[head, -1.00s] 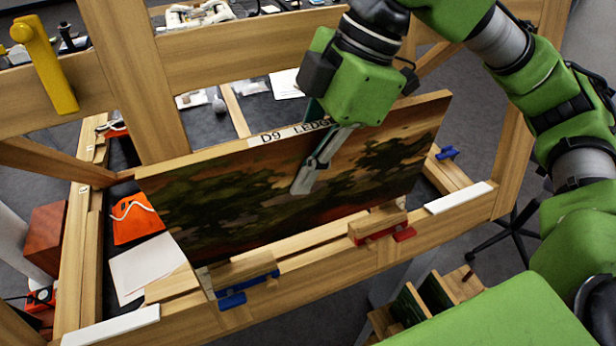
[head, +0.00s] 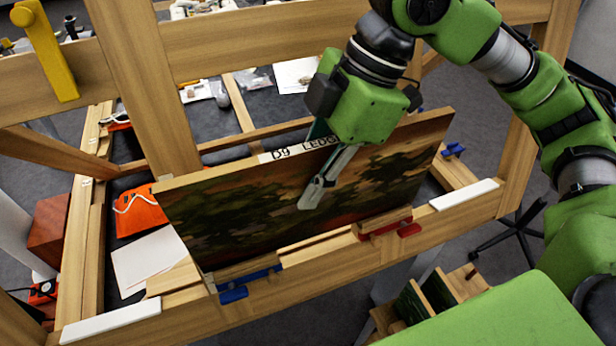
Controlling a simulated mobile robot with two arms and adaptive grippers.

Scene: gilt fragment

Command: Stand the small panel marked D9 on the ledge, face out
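The panel marked D9 (head: 250,205) is a thin wooden board with a dark painted landscape on the side facing me. A white label on its top edge reads "D9 LEDGE". My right gripper (head: 322,175) is shut on its top edge; one grey finger lies across the painted face, the other is mostly hidden behind. The panel is tilted, with its lower edge at the wooden ledge (head: 340,262). I cannot tell whether it rests there. My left gripper is out of view.
Blue (head: 250,282) and red (head: 392,230) clips sit along the ledge. White strips lie at its left (head: 112,322) and right (head: 463,194) ends. A wooden upright (head: 145,85) and crossbar (head: 260,48) stand behind the panel. A yellow handle (head: 45,52) is at upper left.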

